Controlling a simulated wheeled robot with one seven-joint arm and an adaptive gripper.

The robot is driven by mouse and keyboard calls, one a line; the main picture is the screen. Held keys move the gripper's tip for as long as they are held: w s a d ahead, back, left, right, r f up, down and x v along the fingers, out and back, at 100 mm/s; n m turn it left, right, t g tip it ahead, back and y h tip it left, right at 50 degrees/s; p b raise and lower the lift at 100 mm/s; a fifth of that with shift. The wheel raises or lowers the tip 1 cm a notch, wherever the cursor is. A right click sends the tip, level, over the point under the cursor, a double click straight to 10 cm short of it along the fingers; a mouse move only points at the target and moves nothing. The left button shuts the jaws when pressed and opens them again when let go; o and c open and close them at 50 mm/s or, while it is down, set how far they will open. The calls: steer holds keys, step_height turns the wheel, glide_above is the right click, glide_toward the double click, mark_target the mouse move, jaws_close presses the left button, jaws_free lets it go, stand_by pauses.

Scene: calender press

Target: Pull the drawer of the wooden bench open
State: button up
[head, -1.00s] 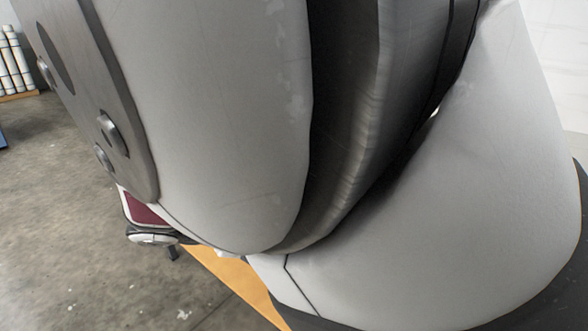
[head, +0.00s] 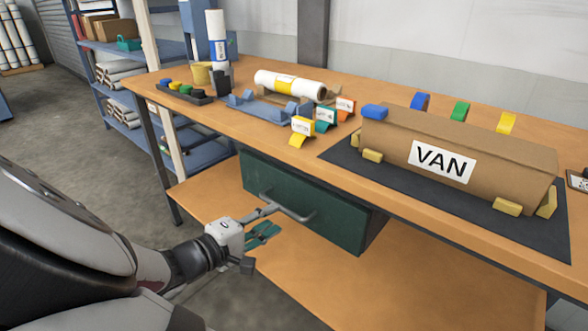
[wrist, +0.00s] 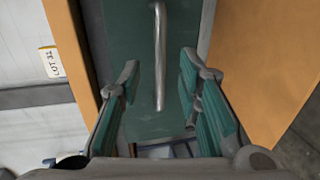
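The wooden bench (head: 235,117) fills the middle and right of the head view. Its drawer has a dark green front (head: 335,219) under the worktop and looks shut. A grey bar handle (head: 299,215) runs along that front. My gripper (head: 268,222) is in front of the drawer at the handle's left part, with its teal-padded fingers apart. In the wrist view the handle (wrist: 159,60) lies between and beyond the two open fingertips (wrist: 160,68), against the green front (wrist: 130,40). I see no finger contact with it.
On the worktop a cardboard box marked VAN (head: 450,140) sits on a dark mat (head: 345,157), with a paper roll (head: 290,86) and small coloured holders nearby. A lower wooden shelf (head: 400,285) lies below the drawer. Shelving (head: 120,52) stands behind at the left.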

mark_target(284, 211)
steer(key=shift+b+x, duration=0.6)
steer(key=shift+x, duration=2.55)
jaws_close()
